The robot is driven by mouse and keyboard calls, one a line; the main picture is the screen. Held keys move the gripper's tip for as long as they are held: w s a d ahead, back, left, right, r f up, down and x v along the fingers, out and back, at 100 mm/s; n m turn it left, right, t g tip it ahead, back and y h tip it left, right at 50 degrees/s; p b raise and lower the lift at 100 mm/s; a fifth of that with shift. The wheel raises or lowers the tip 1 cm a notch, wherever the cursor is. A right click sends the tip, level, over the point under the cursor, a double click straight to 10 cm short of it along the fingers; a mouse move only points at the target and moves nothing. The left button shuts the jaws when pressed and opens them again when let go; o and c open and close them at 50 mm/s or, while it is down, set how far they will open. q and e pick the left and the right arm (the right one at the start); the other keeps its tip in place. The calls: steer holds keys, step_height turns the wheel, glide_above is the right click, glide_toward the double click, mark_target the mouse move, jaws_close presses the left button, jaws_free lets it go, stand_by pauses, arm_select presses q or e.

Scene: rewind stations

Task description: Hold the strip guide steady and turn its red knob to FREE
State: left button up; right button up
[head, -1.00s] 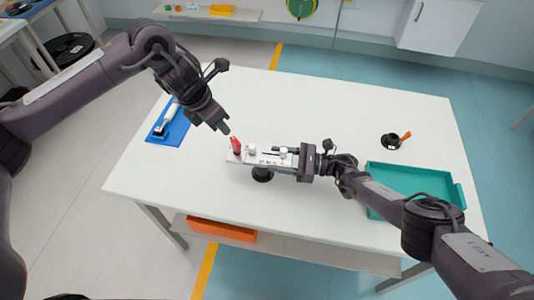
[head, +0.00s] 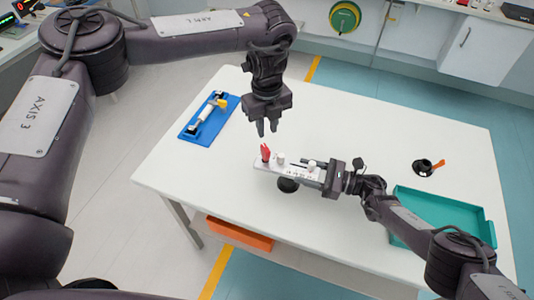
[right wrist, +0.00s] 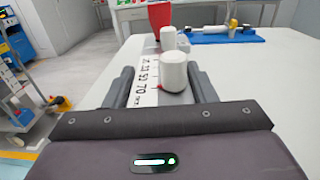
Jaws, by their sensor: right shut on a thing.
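The strip guide (head: 289,169) is a pale bar on a dark round foot (head: 288,185) near the table's middle. Its red knob (head: 265,153) stands at the left end; I cannot read its setting. Two white knobs sit further along the bar. My right gripper (head: 325,173) is shut on the guide's right end. In the right wrist view its fingers flank the guide (right wrist: 146,92), with the red knob (right wrist: 160,17) at the far end. My left gripper (head: 267,130) points down just above the red knob, fingers apart, empty and not touching it.
A blue tray (head: 190,133) with a white-handled tool lies at the table's left. An orange box (head: 240,233) sits on the shelf below. The table's back middle is clear.

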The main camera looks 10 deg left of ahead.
mark_target(267, 150)
arm_select(q)
step_height(267, 150, down, 12)
steer(key=shift+r, duration=0.1)
stand_by(0.4)
jaws_close()
